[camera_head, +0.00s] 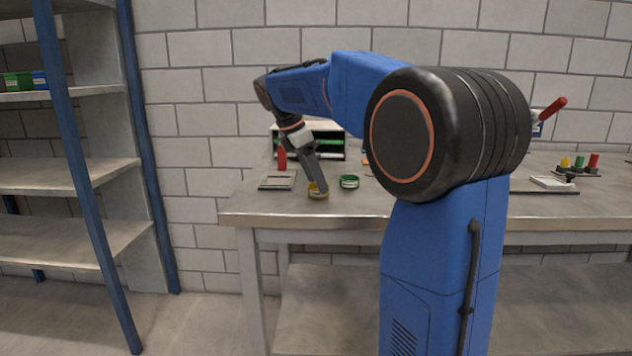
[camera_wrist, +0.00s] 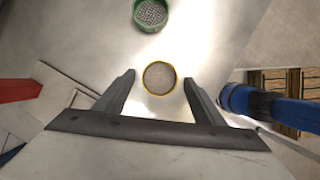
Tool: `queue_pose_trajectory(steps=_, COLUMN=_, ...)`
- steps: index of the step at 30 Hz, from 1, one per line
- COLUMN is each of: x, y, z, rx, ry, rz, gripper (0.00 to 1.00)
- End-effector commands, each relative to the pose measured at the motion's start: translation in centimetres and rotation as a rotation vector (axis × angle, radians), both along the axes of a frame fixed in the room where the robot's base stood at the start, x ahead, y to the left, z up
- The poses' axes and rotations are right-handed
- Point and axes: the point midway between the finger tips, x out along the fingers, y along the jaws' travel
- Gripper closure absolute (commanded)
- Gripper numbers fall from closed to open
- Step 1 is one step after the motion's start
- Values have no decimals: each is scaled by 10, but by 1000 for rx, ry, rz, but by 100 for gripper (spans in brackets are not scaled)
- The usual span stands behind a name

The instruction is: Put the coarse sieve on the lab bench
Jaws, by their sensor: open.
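A yellow-rimmed sieve (camera_head: 318,194) sits on the lab bench (camera_head: 370,205) near its front left edge. In the wrist view this sieve (camera_wrist: 159,77) lies between the tips of my gripper (camera_wrist: 159,84). My gripper (camera_head: 318,186) is open, pointing down at the yellow sieve; whether the fingers touch its rim cannot be told. A green-rimmed sieve (camera_head: 349,182) stands on the bench just to the right; in the wrist view it (camera_wrist: 151,13) is at the top, and its mesh looks coarser than the yellow one's. No label naming either sieve is readable.
A flat grey-framed plate (camera_head: 278,180) and a red object (camera_head: 281,158) are left of the sieves. A rack with green parts (camera_head: 330,152) stands behind. Coloured knobs (camera_head: 579,163) are far right. A blue-posted shelf (camera_head: 65,175) stands left of the bench.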

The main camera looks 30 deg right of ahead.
Motion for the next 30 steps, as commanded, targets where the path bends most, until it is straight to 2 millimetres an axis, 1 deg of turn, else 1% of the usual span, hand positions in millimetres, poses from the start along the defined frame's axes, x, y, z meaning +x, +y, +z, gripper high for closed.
queue_pose_trajectory(steps=9, x=5, y=23, z=55, rx=0, ry=-2, rz=2, gripper=37)
queue_pose_trajectory(steps=15, x=7, y=35, z=84, rx=0, ry=-2, rz=1, gripper=37)
queue_pose_trajectory(steps=21, x=9, y=41, z=99, rx=0, ry=-1, rz=0, gripper=37)
queue_pose_trajectory(steps=30, x=6, y=42, z=101, rx=2, ry=-6, rz=-5, gripper=37)
